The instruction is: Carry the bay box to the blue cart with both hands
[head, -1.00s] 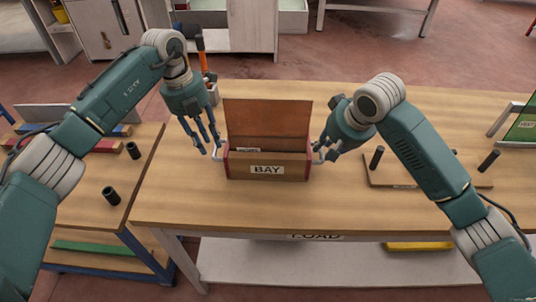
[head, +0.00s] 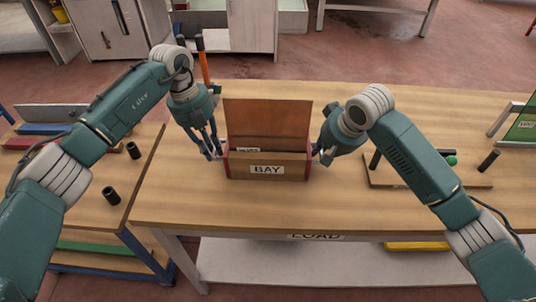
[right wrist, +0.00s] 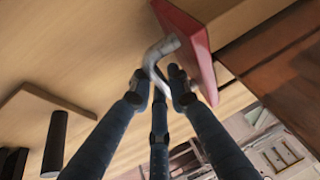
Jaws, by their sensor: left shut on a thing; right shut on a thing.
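The bay box (head: 238,171), a wooden box with red ends, a tall brown back panel and a BAY label, stands upright on the wooden table. My left gripper (head: 216,153) is shut at its left end, where the handle is mostly hidden by the fingers. My right gripper (head: 324,156) is shut on the handle at the right end; the right wrist view shows the fingers around the grey bent handle (right wrist: 158,52) beside the red end plate (right wrist: 190,45). A blue-framed cart (head: 133,246) with a wooden top stands at the left, close to the table.
Dark upright posts (head: 109,195) and coloured bars stand or lie on the cart top. A board with dark pegs (head: 478,181) lies right of the box, partly behind my right arm. An orange-handled tool (head: 203,65) stands behind my left gripper. The table front (head: 260,212) is clear.

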